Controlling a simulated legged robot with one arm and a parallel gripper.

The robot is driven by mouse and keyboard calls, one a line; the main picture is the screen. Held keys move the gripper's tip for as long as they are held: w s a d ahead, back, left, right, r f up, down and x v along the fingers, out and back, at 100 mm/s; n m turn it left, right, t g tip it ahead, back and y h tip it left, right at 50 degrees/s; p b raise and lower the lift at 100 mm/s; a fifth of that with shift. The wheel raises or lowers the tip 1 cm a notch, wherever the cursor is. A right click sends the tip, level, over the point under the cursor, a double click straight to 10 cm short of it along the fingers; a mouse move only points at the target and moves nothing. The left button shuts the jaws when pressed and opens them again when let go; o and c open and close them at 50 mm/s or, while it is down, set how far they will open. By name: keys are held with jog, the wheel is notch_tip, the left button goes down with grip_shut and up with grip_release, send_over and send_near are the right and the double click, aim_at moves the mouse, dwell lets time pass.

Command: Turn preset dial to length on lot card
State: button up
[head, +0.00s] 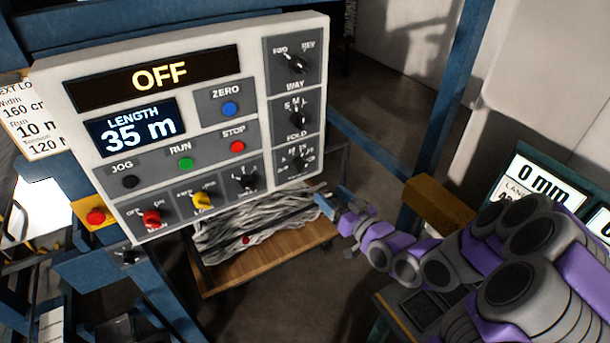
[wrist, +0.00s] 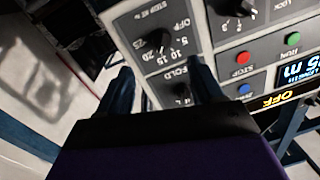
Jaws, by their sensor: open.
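The preset dial (head: 299,160) is the lowest knob in the right column of the control panel (head: 185,110). In the wrist view the dial (wrist: 158,40) appears upside down, with marks OFF, 5, 10, 15 and 20; I cannot tell which its pointer is on. The lot card (head: 28,115) at the left, partly hidden by the panel, reads width 160 cm, run 10 m and a tension line. My gripper (head: 325,204) is open and empty below and right of the panel. Its fingers (wrist: 163,90) show apart in the wrist view, with the fold dial (wrist: 182,90) partly hidden between them.
The panel's displays read OFF (head: 158,75) and LENGTH 35 m (head: 138,130). Way (head: 297,66) and fold (head: 298,118) knobs sit above the preset dial. A red stop button (head: 237,147) is to its left. A wooden cart (head: 265,265) with grey material stands below.

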aim_at(301, 165)
jog(key=b+x, duration=0.2)
jog(key=x, duration=1.1)
jog(key=shift+r, duration=0.35)
jog(key=c, duration=1.1)
